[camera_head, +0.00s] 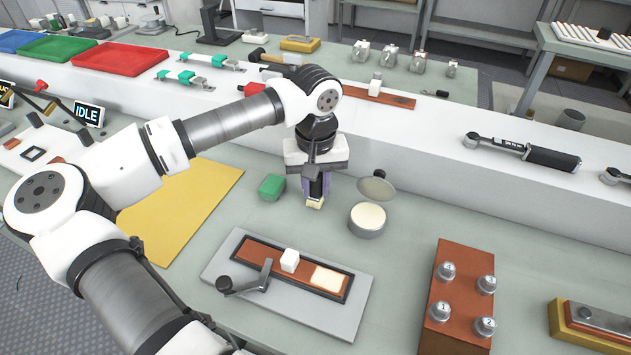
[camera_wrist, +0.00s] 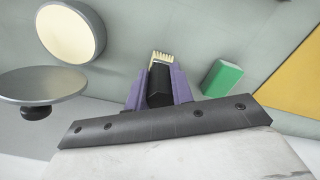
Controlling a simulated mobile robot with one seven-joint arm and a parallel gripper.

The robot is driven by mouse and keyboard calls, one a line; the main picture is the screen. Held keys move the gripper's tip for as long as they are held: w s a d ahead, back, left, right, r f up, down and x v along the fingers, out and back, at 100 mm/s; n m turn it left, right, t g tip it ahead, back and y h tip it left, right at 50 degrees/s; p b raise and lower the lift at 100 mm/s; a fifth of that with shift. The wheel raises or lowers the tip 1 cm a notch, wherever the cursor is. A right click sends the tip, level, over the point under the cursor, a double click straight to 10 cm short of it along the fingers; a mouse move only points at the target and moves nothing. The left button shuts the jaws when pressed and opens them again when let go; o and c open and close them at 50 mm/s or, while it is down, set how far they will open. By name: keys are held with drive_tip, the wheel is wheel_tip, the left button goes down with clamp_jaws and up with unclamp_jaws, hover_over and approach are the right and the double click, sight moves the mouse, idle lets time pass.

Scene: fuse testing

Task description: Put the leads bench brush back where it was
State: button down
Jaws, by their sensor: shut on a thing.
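My gripper (camera_head: 316,186) points down over the grey bench, between the green block and the round tin. Its purple fingers also show in the wrist view (camera_wrist: 158,88). They are shut on the bench brush, which has a black body (camera_wrist: 159,82) and pale bristles (camera_wrist: 162,57). In the head view only the pale bristle end (camera_head: 314,204) shows clearly, below the fingers and close to the bench top. I cannot tell whether the bristles touch the bench.
A green block (camera_head: 271,188) lies left of my gripper. A round tin (camera_head: 367,220) and a tilted disc lid (camera_head: 376,190) stand to the right. A clamp fixture plate (camera_head: 220,263) is in front, a yellow mat (camera_head: 190,208) to the left. A white raised ledge (camera_head: 420,150) runs behind.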

drive_tip(key=shift+f+b, duration=0.2)
drive_tip(key=shift+b, duration=0.1)
drive_tip(key=c, duration=1.2)
unclamp_jaws()
drive_tip(key=shift+r, duration=0.1)
drive_tip(key=shift+r+p, duration=0.3)
drive_tip(key=shift+p, duration=0.15)
wheel_tip(320, 180, up, 12)
drive_tip(key=shift+f+b, duration=0.15)
drive_tip(key=shift+b, duration=0.65)
